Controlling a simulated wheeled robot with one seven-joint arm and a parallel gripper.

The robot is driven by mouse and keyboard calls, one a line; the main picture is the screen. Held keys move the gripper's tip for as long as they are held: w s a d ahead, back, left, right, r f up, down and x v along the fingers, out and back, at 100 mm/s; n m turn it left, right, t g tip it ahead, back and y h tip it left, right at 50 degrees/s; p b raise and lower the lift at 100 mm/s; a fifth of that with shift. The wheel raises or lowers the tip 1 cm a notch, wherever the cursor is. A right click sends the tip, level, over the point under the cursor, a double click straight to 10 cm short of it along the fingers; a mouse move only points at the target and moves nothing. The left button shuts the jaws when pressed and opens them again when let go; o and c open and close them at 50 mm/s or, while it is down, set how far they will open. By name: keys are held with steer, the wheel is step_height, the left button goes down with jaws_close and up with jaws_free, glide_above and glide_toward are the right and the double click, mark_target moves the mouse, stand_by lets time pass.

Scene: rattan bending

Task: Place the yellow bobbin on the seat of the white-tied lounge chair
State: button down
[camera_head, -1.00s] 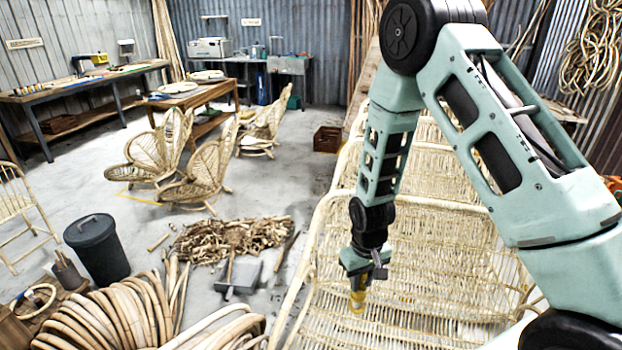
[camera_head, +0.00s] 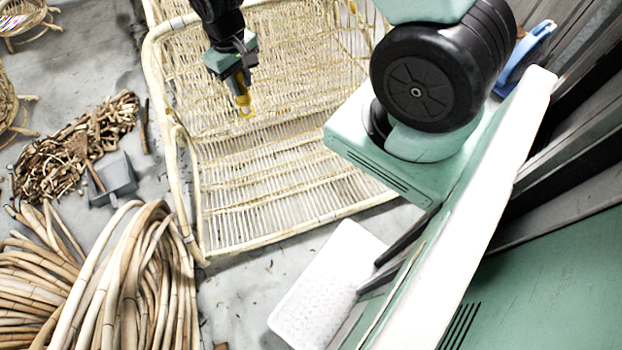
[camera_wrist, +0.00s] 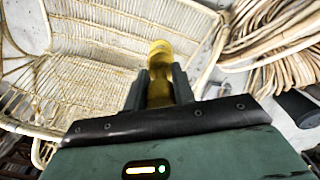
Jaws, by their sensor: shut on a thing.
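The yellow bobbin (camera_head: 242,99) is between the fingers of my gripper (camera_head: 238,80), which is shut on it. The bobbin also shows in the wrist view (camera_wrist: 160,58), upright between the two dark fingers (camera_wrist: 159,88). A cream rattan lounge chair (camera_head: 270,215) with a slatted seat and woven back lies below the gripper in the head view. The bobbin appears over the chair where the seat meets the back. I cannot tell how high above it the bobbin is, nor the colour of the chair's ties.
Coils of rattan cane (camera_head: 120,285) lie at the lower left. A pile of cane scraps (camera_head: 75,145) and a grey dustpan (camera_head: 113,180) are on the floor left of the chair. A white textured tray-like piece (camera_head: 325,290) is in front of the chair.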

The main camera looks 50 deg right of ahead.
steer(key=s+d+f+b, duration=0.2)
steer(key=d+f+b, duration=0.6)
steer(key=f+b, duration=1.3)
steer(key=s+d+f+b, duration=0.2)
steer(key=d+f+b, duration=0.6)
steer(key=f+b, duration=1.4)
steer(key=s+d+f+n+b, duration=0.1)
steer(key=s+d+f+b, duration=0.2)
steer(key=f+b, duration=1.9)
steer(key=d+f, duration=0.5)
steer(key=f, duration=0.2)
steer(key=shift+f, duration=0.4)
steer(key=shift+f, duration=0.15)
steer(key=c, duration=1.2)
jaws_free()
steer(key=shift+o, duration=0.2)
